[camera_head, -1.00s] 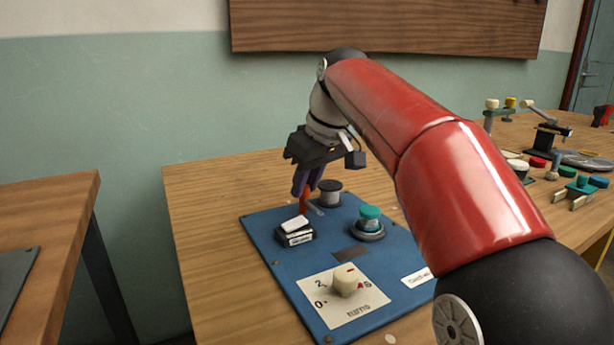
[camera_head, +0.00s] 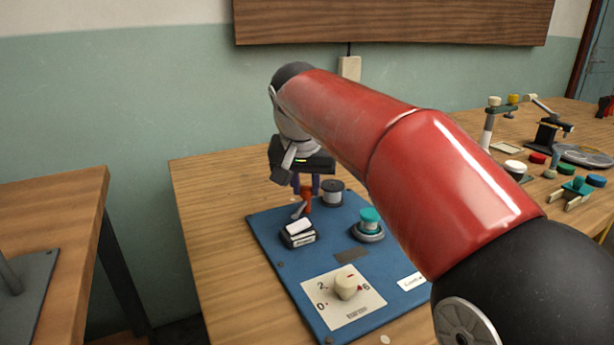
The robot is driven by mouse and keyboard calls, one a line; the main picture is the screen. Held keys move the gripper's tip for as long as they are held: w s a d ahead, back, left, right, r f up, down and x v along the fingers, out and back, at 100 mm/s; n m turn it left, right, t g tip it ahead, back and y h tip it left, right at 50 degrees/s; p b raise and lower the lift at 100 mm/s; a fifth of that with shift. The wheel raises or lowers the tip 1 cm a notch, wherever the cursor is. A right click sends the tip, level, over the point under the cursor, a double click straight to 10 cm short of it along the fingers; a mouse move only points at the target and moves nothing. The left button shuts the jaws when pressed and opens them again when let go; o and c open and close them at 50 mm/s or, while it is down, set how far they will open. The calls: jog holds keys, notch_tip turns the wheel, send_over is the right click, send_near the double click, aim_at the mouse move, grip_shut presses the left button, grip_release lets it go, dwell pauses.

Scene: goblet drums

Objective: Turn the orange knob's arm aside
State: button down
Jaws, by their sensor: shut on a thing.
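The orange knob (camera_head: 306,203) stands near the back of the blue panel (camera_head: 268,243). My gripper (camera_head: 306,188) points down over the panel, its two dark fingers on either side of the knob's top, shut on it. The knob's grey arm (camera_head: 298,211) sticks out at its lower left, toward the white rocker switch. My red arm reaches in from the right and covers part of the table, but not the knob. The knob's far side is hidden.
Close around the knob are a white rocker switch (camera_head: 298,230), a dark spool-like knob (camera_head: 332,192) and a teal button (camera_head: 369,224). A cream dial (camera_head: 346,286) sits at the panel's front. Several other devices stand on the table's right side.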

aim_at(300, 210)
jog(key=shift+a+m+h+p, duration=0.1)
jog(key=shift+m+h+p, duration=0.3)
jog(key=shift+m, duration=0.6)
jog(key=c, duration=1.2)
grip_release()
jog(key=v, duration=0.7)
jog(key=shift+r, duration=0.4)
jog(key=shift+s, duration=0.2)
